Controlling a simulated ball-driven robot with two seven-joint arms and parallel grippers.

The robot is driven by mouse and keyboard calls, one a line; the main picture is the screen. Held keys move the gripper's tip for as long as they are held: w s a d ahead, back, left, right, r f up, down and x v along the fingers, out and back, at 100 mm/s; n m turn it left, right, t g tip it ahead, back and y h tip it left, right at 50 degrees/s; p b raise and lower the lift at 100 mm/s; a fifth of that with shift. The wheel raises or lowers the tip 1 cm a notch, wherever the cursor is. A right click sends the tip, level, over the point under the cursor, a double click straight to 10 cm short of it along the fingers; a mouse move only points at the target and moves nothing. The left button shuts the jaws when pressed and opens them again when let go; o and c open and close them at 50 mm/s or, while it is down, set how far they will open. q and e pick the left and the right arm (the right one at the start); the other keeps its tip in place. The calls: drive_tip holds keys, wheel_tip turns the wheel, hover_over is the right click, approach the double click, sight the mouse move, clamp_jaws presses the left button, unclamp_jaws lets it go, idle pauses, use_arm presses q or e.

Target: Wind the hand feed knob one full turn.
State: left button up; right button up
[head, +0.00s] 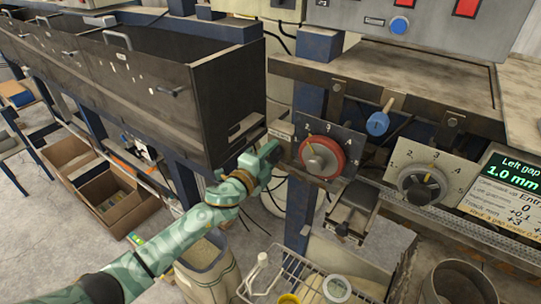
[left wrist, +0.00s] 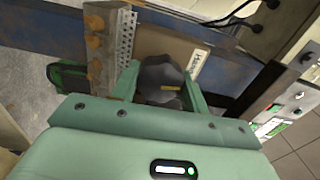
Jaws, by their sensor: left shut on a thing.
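The hand feed knob (left wrist: 162,75) is a dark, faceted knob with a small yellow mark, seen in the left wrist view. It sits in front of a brown plate with a white label whose print is too small to read. My left gripper (left wrist: 158,90) is shut on the knob, one green finger on each side. In the head view my left gripper (head: 268,154) reaches in from the lower left, by the blue post left of the red dial. The knob is mostly hidden there. My right gripper is not in view.
A red-ringed dial (head: 321,157) and a grey dial (head: 422,184) are right of my left gripper. A dark metal trough (head: 185,85) stands above my arm. A wire rack (head: 310,284) with containers is below. A gap display (head: 510,180) is at the right.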

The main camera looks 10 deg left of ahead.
use_arm(q)
drive_tip(key=shift+f+m, duration=0.1)
drive_tip(key=shift+m, duration=0.9)
drive_tip(key=o, duration=1)
drive_tip(key=shift+s, duration=0.1)
drive_tip(key=shift+s+a, duration=0.2)
drive_tip(key=shift+s, duration=0.1)
drive_tip(key=v, duration=1.5)
drive_tip(key=shift+s+b, duration=0.25)
drive_tip(key=shift+b, duration=0.1)
